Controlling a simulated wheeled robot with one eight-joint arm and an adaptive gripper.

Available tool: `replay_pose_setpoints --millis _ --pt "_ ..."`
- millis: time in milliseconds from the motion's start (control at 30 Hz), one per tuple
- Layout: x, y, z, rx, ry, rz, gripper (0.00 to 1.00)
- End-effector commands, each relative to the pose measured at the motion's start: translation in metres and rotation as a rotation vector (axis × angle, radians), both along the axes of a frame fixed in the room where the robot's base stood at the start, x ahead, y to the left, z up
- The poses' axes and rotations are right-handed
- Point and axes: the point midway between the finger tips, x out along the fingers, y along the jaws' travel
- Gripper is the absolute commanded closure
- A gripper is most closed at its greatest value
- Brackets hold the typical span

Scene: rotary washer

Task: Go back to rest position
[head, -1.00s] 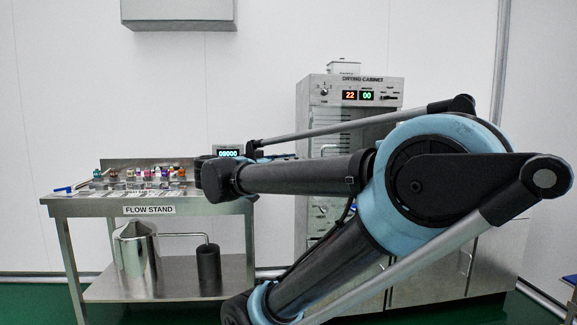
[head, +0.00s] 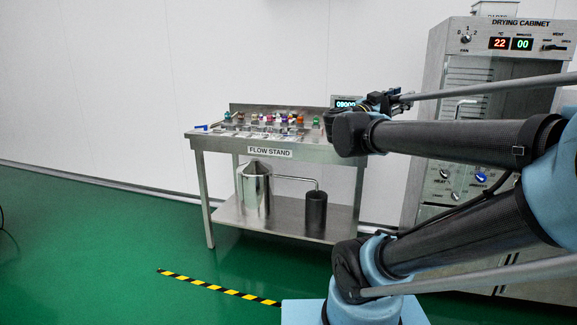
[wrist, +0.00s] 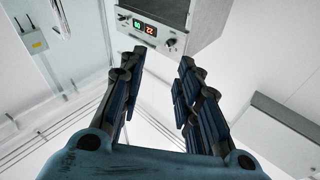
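My gripper shows in the wrist view (wrist: 160,85) with its two dark fingers spread apart and nothing between them. The top of the drying cabinet, with its lit display, appears beyond the fingertips. In the head view my arm is folded across the right side, and the gripper end (head: 375,102) is small and partly hidden behind the arm at the flow stand's right end. I cannot tell from the head view whether it touches anything.
The steel flow stand (head: 221,150) holds several small coloured parts, with a metal vessel (head: 254,188) and a black cylinder (head: 315,211) on its lower shelf. The drying cabinet (head: 440,105) stands right. Green floor (head: 100,235) at left is clear, apart from striped tape (head: 215,287).

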Motion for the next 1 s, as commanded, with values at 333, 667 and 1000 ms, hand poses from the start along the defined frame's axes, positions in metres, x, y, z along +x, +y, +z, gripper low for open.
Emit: replay_pose_setpoints --millis 333,667,1000 --pt "0.070 0.090 0.005 -0.114 -0.042 0.562 0.69" --pt "0.090 0.184 -0.064 -0.095 0.180 1.017 0.69" --pt "0.054 0.231 -0.195 0.080 0.627 1.273 0.69"
